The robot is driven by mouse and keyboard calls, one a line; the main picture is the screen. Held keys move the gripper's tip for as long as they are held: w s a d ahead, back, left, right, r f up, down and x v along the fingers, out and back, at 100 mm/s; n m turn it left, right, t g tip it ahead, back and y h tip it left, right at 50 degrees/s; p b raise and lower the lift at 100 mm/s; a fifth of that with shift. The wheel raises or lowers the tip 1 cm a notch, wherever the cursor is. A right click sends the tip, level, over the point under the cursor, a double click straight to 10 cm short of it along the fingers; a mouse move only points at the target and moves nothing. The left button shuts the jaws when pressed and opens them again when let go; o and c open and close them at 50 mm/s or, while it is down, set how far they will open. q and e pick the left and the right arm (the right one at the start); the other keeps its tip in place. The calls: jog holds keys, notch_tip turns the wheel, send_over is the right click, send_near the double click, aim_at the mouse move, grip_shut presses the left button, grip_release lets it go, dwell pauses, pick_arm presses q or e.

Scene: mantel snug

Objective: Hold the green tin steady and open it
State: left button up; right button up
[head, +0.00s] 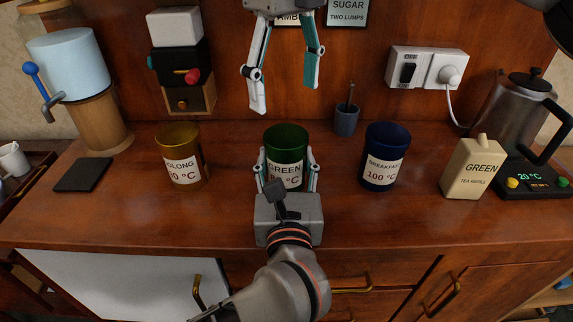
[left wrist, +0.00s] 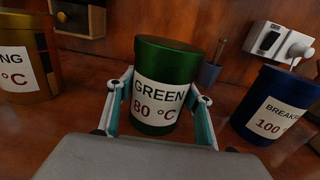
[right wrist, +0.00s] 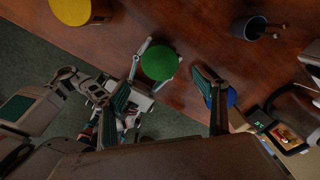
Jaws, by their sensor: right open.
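The green tin (head: 286,141) stands upright on the wooden counter, its label reading GREEN 80 °C. Its lid (right wrist: 159,62) is on, seen from above in the right wrist view. My left gripper (head: 287,170) comes in from the front, with one finger against each side of the tin; in the left wrist view the tin (left wrist: 165,70) sits between the fingers. My right gripper (head: 284,98) is open and empty, pointing down above and behind the tin in the head view. Its fingers (right wrist: 165,84) straddle the lid's area in the right wrist view, clear of it.
A yellow OOLONG tin (head: 179,144) stands left and a blue BREAKFAST tin (head: 388,142) right. A grey cup (head: 346,121) is behind. Counter between the tins is clear.

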aim_at(286, 135)
jog(key=shift+s+d+r+t+y, duration=0.2)
jog(key=shift+d+t+y, duration=0.1)
jog(key=shift+d, duration=0.15)
jog(key=s+d+r+t+y, duration=0.2)
jog(key=s+d+r+t, duration=0.1)
jog(key=s, duration=0.1)
jog(key=shift+y, duration=0.3)
jog(key=x, duration=1.2)
jog(key=c, duration=1.4)
jog(key=shift+o, duration=0.2)
jog(key=shift+r, duration=0.15)
jog(key=shift+r, duration=0.95)
